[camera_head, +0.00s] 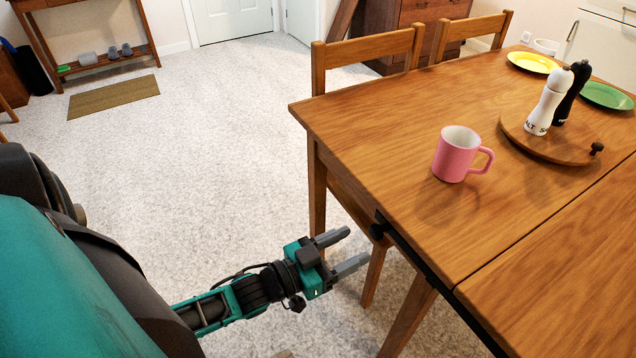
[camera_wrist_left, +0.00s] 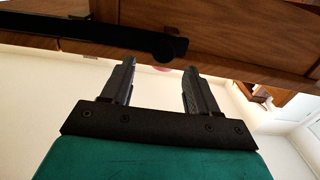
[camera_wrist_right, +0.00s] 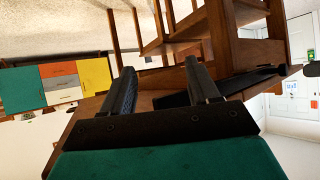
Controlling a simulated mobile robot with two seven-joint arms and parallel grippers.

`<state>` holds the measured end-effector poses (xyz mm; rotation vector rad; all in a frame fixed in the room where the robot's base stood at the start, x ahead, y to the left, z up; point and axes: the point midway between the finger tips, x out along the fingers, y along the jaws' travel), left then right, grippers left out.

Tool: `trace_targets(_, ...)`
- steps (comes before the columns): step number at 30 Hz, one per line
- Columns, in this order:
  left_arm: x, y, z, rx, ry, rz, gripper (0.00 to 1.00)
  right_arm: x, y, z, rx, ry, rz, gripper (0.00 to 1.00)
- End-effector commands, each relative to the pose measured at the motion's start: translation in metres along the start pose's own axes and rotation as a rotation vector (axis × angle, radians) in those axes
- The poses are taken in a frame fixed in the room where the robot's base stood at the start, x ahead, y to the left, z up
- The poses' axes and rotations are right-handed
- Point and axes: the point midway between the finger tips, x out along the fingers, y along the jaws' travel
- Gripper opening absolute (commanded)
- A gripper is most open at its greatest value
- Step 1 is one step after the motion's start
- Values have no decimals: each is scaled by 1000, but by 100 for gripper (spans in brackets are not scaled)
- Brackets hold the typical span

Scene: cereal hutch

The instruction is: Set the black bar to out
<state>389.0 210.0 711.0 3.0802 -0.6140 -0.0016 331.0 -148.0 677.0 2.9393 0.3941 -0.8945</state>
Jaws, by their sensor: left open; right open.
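The black bar (camera_head: 440,272) runs along the near left edge of the wooden table (camera_head: 400,120), just under its top, with a round black knob (camera_head: 377,231) at its far end. The bar (camera_wrist_left: 120,38) and its knob (camera_wrist_left: 163,50) also show in the left wrist view, just past the fingertips. My left gripper (camera_head: 357,246) is open and empty, just left of the knob and apart from it. A dark bar (camera_wrist_right: 235,87) shows behind the fingers of my right gripper (camera_wrist_right: 160,65), which is open and empty; the head view does not show this gripper.
A pink mug (camera_head: 455,157) stands on the table. Salt and pepper mills (camera_head: 545,105) stand on a round wooden board (camera_head: 575,150), near yellow (camera_head: 532,62) and green plates (camera_head: 607,96). Chairs (camera_head: 365,55) stand at the far side.

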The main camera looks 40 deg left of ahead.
Motion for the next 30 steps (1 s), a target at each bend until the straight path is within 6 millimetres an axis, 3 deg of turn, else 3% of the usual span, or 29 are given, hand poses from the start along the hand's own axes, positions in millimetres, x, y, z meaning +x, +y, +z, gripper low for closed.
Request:
trace_targets(6,-46,1,0,-1,-3,1,60,-4,0,-6,-1,-1,0,60)
trace_targets(12,-69,1,0,-1,0,2,60,-6,0,-7,-3,-2,0,60)
trace_targets(30,-73,1,0,0,2,2,60,-6,0,-6,-4,-3,0,60)
